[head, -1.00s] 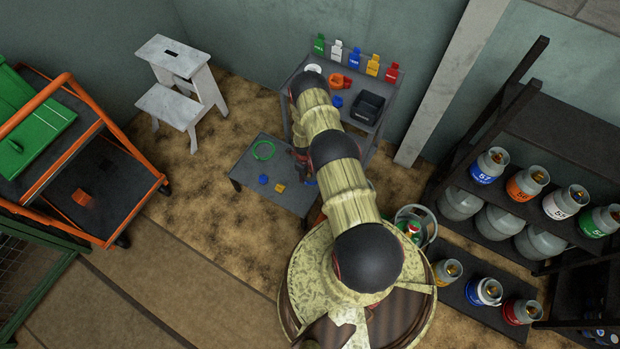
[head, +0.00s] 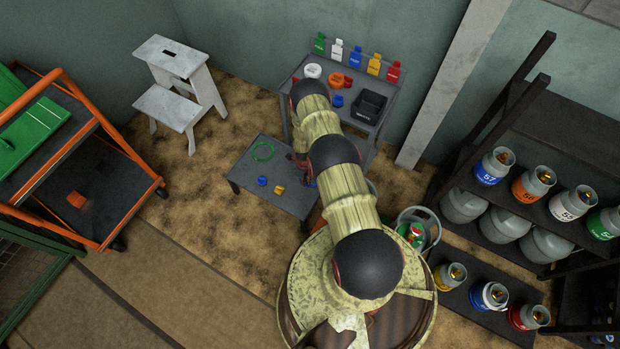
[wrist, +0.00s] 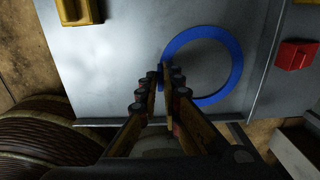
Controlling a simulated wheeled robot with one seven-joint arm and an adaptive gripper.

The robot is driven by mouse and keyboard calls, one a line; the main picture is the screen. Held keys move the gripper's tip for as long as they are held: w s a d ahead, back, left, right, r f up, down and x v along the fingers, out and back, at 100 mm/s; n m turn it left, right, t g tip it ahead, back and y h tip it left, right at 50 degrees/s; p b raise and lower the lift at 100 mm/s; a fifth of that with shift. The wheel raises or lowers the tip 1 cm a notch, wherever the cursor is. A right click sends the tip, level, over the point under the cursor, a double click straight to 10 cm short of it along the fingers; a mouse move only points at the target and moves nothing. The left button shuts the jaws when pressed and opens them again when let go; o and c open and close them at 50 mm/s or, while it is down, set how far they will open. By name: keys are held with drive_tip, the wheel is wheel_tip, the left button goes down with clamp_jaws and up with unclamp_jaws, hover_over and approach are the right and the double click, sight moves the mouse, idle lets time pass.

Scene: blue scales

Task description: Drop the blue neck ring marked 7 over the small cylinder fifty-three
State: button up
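The blue neck ring (wrist: 236,76) lies on a grey surface in the wrist view; its number cannot be read. My gripper (wrist: 162,78) has its fingers close together on either side of the ring's left band, seemingly shut on it. In the head view my arm hides most of the ring and the gripper (head: 300,160), which is at the low grey table (head: 245,186). Small cylinders stand on a low dark rack at the lower right: yellow (head: 447,279), blue with white (head: 486,297) and red (head: 522,316). Their numbers are too small to read.
A taller table (head: 392,88) behind holds rings and a black bin. A shelf of larger cylinders (head: 493,166) stands right; an orange trolley (head: 148,200) and white step stool (head: 165,104) stand left.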

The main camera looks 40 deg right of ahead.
clamp_jaws()
drive_tip(key=shift+r+p, duration=1.05)
drive_tip(key=shift+r, duration=0.95)
